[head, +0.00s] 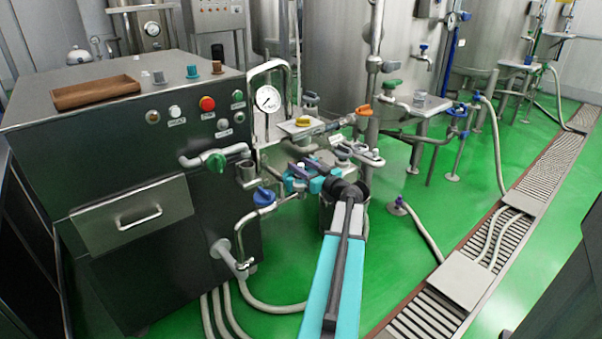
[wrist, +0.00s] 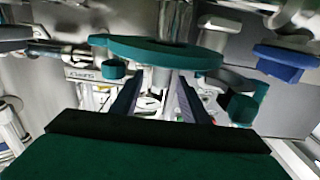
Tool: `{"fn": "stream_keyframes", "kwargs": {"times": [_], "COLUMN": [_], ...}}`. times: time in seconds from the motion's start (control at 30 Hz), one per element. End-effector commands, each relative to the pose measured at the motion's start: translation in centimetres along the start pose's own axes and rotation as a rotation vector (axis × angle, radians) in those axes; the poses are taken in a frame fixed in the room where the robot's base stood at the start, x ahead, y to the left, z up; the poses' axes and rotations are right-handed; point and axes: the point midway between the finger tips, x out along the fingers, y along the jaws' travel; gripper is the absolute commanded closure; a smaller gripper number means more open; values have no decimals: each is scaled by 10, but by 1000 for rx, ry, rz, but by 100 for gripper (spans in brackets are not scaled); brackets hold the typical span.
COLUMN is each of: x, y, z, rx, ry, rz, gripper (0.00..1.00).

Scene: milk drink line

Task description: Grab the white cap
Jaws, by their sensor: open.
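My gripper (head: 298,176) is in front of the pipes and valves, right of the cabinet and well away from the caps. In the wrist view its two dark fingers (wrist: 158,98) stand apart with no cap seen between them. I cannot make out the white cap in the wrist view.
The brown tray (head: 95,92) lies on the cabinet top. The green floor (head: 400,270) is open to the right.

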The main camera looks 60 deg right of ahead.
Motion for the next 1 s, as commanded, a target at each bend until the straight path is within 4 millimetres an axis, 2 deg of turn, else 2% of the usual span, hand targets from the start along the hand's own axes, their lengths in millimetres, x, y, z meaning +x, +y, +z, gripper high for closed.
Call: {"fn": "stream_keyframes", "kwargs": {"times": [0.13,0.63,0.9,1.0], "x": [6,5,5,6], "y": [1,1,1,1], "z": [0,0,0,0], "rx": [0,0,0,0], "ry": [0,0,0,0], "rz": [1,2,2,2], "gripper": [59,59,100,100]}}
